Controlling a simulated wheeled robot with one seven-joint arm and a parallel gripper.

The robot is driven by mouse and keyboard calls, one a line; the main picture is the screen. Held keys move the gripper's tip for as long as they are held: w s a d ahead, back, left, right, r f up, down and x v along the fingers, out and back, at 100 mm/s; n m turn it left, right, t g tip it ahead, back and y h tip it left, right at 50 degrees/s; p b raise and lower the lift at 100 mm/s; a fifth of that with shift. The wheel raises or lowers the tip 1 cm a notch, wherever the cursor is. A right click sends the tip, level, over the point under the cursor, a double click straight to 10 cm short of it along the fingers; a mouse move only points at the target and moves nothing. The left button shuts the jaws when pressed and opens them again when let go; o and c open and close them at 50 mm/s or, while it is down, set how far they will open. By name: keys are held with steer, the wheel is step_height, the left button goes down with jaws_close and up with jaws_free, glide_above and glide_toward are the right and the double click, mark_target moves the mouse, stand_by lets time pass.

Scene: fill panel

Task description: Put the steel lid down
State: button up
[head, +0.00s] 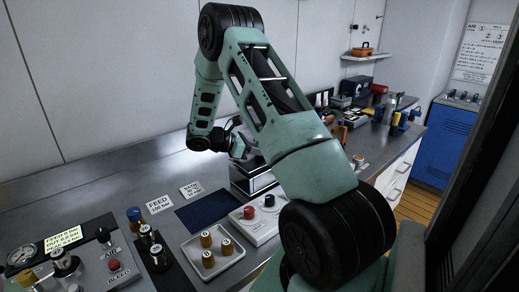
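My gripper (241,150) is low over the bench at the centre, pointing right, partly hidden by my own forearm. Its fingertips cannot be made out, so I cannot tell whether it is open or shut. Just below and right of it is a steel box-like thing (250,182) with a bright front, standing on the bench; its right side is behind my arm. A pale flat edge (256,160) shows at its top, beside the gripper. It may be the steel lid, but I cannot tell whether it is held or resting on the box.
A dark blue mat (208,212) lies bare in front of the box. A tray (197,265) holds several brass-coloured caps. A white button box (247,228) stands right of the mat. A gauge panel (85,262) is at lower left. The bench (100,190) is clear at back left; tools crowd the far right.

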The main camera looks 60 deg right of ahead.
steer(key=shift+f, duration=0.35)
steer(key=o, duration=1.1)
steer(key=shift+r, duration=0.2)
steer(key=v, duration=0.4)
steer(key=b+v, duration=0.1)
steer(key=v, duration=0.3)
steer(key=b+v, duration=0.1)
steer(key=v, duration=0.3)
steer(key=shift+a+r, duration=0.15)
steer(key=shift+r, duration=0.35)
